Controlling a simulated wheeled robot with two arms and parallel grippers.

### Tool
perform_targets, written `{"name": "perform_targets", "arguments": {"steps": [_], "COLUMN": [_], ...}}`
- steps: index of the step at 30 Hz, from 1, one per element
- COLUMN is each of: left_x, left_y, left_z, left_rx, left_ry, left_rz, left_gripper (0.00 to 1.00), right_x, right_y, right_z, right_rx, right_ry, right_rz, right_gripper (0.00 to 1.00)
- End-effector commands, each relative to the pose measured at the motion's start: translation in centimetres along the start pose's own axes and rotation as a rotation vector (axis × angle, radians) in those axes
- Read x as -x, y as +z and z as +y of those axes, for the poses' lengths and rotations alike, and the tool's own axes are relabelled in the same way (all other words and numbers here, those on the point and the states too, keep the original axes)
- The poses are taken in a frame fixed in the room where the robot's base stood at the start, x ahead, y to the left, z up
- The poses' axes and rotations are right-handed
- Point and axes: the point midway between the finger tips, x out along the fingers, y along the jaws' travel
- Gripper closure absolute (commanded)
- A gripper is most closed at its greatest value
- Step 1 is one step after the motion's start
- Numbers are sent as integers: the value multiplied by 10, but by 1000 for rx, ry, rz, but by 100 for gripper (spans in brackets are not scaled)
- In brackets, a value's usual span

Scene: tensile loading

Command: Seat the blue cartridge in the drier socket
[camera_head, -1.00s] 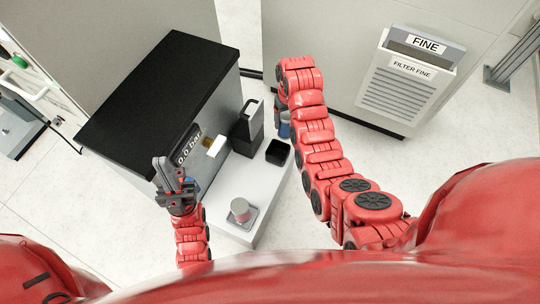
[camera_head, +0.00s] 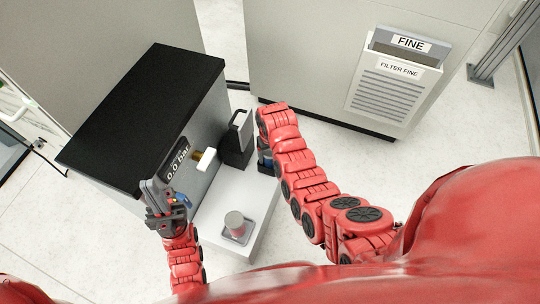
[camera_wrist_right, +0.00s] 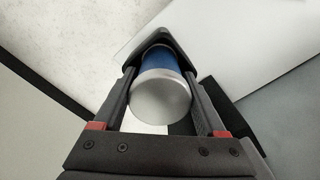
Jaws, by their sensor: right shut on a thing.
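The blue cartridge (camera_wrist_right: 160,62), with a pale silver end, sits between the fingers of my right gripper (camera_wrist_right: 160,90) in the right wrist view. The gripper is shut on it.
A black-topped cabinet (camera_head: 140,105) stands left, with a white, gold-stemmed part (camera_head: 206,160) on its front. A FILTER FINE holder (camera_head: 385,92) hangs right.

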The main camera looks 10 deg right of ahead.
Motion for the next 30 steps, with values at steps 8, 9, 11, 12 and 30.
{"name": "perform_targets", "arguments": {"steps": [8, 9, 11, 12, 30], "left_x": [0, 0, 0, 0, -16], "left_y": [0, 0, 0, 0, -3], "left_z": [0, 0, 0, 0, -1], "left_rx": [0, 0, 0, 0, 0], "left_ry": [0, 0, 0, 0, 0], "left_rz": [0, 0, 0, 0, 0], "left_gripper": [100, 100, 100, 100, 100], "right_x": [0, -1, -1, -1, 52], "right_y": [-1, -1, -1, -1, -2], "right_z": [0, 0, 0, 0, 0], "right_rx": [0, 0, 0, 0, 1], "right_ry": [0, 0, 0, 0, 1], "right_rz": [1, 1, 1, 1, 3], "right_gripper": [100, 24, 14, 6, 0]}}
